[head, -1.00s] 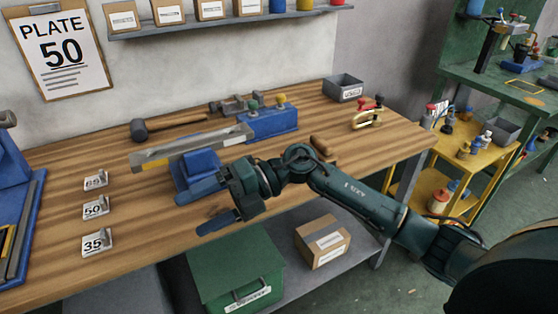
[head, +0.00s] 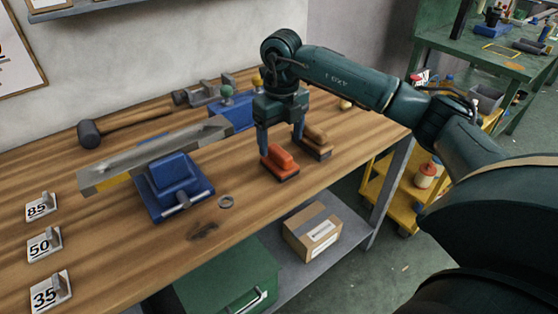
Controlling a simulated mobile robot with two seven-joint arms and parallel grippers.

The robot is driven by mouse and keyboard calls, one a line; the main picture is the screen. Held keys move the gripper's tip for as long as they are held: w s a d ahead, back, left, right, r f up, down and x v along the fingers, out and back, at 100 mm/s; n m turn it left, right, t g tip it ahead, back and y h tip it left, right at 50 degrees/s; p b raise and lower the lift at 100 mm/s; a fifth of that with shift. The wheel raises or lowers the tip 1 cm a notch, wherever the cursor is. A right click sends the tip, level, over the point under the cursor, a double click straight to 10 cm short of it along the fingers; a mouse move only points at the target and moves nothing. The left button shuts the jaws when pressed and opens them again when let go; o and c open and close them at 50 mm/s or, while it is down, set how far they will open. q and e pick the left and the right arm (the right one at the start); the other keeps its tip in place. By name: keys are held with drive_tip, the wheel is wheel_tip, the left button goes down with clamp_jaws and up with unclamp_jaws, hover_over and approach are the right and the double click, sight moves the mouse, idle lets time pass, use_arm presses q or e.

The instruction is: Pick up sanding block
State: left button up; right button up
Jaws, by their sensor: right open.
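An orange-red block with a dark base, which looks like the sanding block (head: 280,166), sits on the wooden workbench (head: 120,250) near its front right part. My right gripper (head: 281,147) is above it, pointing down, with its fingers apart. One finger comes down at the block's left side and the other behind its right side. I cannot tell whether either finger touches the block. My left gripper is not in view.
A wooden-handled brush-like tool (head: 316,143) lies close to the block's right. A blue vise (head: 172,185) holding a metal bar (head: 150,155) stands to the left. A mallet (head: 90,134) lies behind.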

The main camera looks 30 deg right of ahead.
sight(279, 151)
drive_tip(key=shift+a+f+p, duration=0.2)
drive_tip(key=shift+f+p, duration=0.1)
drive_tip(key=shift+f, duration=2.8)
drive_tip(key=shift+c, duration=0.3)
drive_tip(key=c, duration=1.1)
drive_tip(key=shift+c, duration=0.2)
wheel_tip(279, 151, up, 10)
drive_tip(key=shift+r, duration=0.1)
